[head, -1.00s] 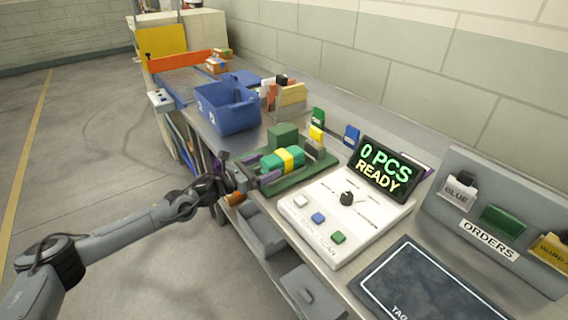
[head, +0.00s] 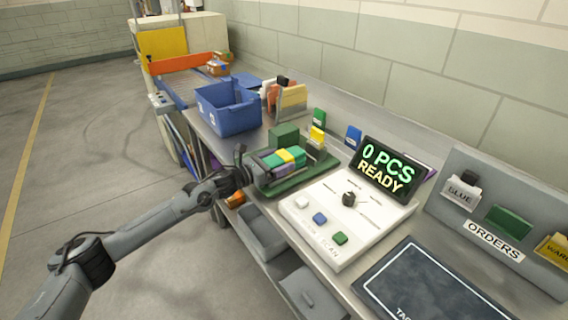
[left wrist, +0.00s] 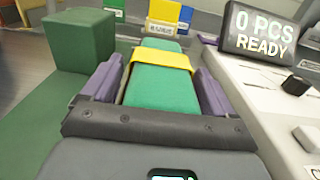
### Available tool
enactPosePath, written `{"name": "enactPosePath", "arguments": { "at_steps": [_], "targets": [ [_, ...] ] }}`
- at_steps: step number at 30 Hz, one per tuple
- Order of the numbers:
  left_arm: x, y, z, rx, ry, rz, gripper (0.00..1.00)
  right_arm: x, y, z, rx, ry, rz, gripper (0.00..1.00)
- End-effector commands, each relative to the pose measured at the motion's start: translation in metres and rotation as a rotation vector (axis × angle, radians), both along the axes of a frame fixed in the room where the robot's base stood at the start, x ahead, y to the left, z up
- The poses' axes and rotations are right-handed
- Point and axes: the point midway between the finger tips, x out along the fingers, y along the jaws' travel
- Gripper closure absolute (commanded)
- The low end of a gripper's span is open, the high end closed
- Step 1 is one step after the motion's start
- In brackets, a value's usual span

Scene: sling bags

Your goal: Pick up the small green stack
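The small green stack (head: 271,160) is wrapped with a yellow band and lies flat on a dark green tray (head: 318,165). In the left wrist view, the stack (left wrist: 158,90) runs away from me between the purple fingers of my left gripper (left wrist: 160,85). One finger is on each side of it, with narrow gaps, so the gripper looks open around it. In the head view, my left gripper (head: 278,166) reaches over the stack from the left, and its near finger hides part of the stack's side. My right gripper is not in view.
A green block (head: 283,135) stands behind the stack. A blue bin (head: 230,108) is farther back. A white console (head: 322,218) and a display reading "0 PCS READY" (head: 384,168) are to the right. Small coloured cards (head: 317,136) stand behind the tray.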

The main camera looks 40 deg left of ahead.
Motion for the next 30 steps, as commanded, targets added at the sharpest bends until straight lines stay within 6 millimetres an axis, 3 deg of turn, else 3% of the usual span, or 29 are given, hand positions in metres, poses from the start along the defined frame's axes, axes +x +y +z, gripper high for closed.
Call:
{"name": "enactPosePath", "arguments": {
  "at_steps": [1,11,20,28,30],
  "targets": [
    [0.000,0.000,0.000,0.000,0.000,0.000,0.21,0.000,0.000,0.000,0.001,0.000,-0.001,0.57],
    [0.000,0.000,0.001,-0.001,-0.002,0.000,0.72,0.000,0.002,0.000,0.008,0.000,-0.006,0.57],
    [0.000,0.000,0.007,0.000,-0.003,0.000,0.72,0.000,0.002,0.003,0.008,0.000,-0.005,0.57],
    [0.000,0.000,0.049,0.001,-0.006,0.000,0.72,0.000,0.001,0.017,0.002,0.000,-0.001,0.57],
    [0.004,-0.017,0.054,-0.002,-0.004,-0.005,0.72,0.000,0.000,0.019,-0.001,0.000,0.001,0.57]
  ]
}}
